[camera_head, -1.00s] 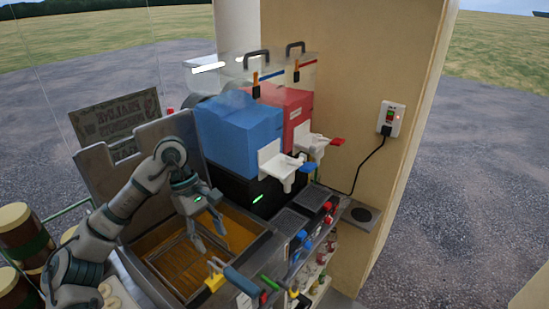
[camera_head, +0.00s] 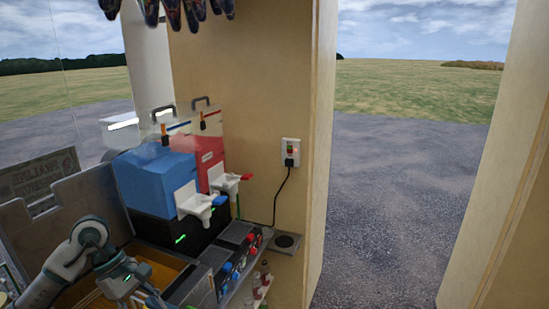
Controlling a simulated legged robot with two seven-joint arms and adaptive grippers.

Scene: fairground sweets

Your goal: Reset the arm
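My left arm (camera_head: 68,262) comes in at the lower left corner, bent at a rounded grey joint. My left gripper (camera_head: 138,298) hangs at the bottom edge, over the wooden-floored bin (camera_head: 160,268). Its fingers are small, dark and partly cut off by the frame, so their opening is unclear. No held object shows. My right arm and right gripper are not in view.
A slush machine with a blue tank (camera_head: 158,182) and a red tank (camera_head: 208,150) stands behind the bin. A wall outlet (camera_head: 291,152) with a plugged cable is on the beige wall (camera_head: 255,70). Bottles (camera_head: 262,275) stand on a low shelf. A doorway opens right onto pavement (camera_head: 390,200).

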